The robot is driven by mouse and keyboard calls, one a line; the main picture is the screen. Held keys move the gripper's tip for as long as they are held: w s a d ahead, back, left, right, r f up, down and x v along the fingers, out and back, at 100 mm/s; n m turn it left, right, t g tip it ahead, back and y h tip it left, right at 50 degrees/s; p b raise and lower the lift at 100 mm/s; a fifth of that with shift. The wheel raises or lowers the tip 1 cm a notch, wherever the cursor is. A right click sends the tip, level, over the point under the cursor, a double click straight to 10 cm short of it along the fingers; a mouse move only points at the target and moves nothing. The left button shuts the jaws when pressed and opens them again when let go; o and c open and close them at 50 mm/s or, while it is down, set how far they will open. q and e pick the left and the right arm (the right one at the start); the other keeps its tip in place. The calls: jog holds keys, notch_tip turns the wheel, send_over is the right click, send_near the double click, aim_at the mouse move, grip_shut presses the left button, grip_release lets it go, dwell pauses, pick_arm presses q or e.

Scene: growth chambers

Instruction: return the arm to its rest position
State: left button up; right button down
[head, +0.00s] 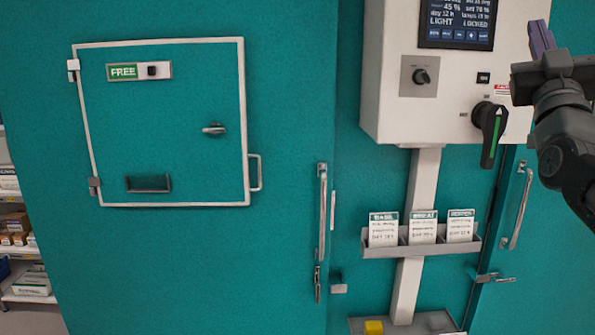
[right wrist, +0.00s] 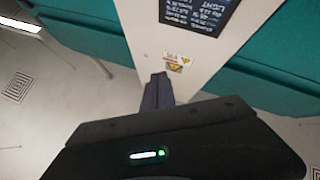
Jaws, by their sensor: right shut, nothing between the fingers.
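My right gripper (head: 541,40) is raised at the upper right of the head view, in front of the right side of the white control box (head: 385,100). Its fingers are together with nothing between them, pointing up. In the right wrist view the shut fingers (right wrist: 158,90) point toward the box's side, near a warning label (right wrist: 178,62). I cannot tell the exact gap to the box. My left gripper is in neither view.
The control box carries a screen (head: 457,22), a small knob (head: 420,77) and a large black rotary handle (head: 490,130) close to my right arm. Below hangs a card rack (head: 425,250). A teal door with a closed hatch (head: 190,110) fills the left. Shelves (head: 30,298) stand far left.

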jog(key=w+a+f+g+y, duration=0.2)
jog(key=w+f, duration=0.3)
jog(key=f, duration=0.5)
jog(key=w+a+f+m+g+y, duration=0.15)
jog(key=w+f, duration=0.25)
jog(key=f, duration=0.7)
jog(key=w+a+f+g+y, duration=0.15)
jog(key=w+f, duration=0.35)
jog(key=f, duration=0.5)
jog(key=a+f+g+y, duration=0.2)
jog(key=a+f+g, duration=0.15)
jog(key=f, duration=0.95)
jog(key=a+f+g+y, duration=0.15)
jog(key=a+f, duration=0.35)
jog(key=f, duration=0.8)
jog(key=s+a+f+g+y, duration=0.1)
jog(key=s+a+f+g, duration=0.35)
jog(key=f, duration=0.65)
jog(key=s+a+f+g+y, duration=0.1)
jog(key=s+a+f+g, duration=0.1)
jog(key=s+a+f, duration=0.7)
jog(key=s+a+f+g+y, duration=0.1)
jog(key=s+a+f+g, duration=0.3)
jog(key=s+f, duration=0.5)
jog(key=s+a+f+g+y, duration=0.1)
jog(key=s+a+f+g, duration=0.3)
jog(key=s+f, duration=0.5)
jog(key=s, duration=0.8)
jog(key=shift+s+f, duration=0.3)
jog(key=shift+s, duration=0.05)
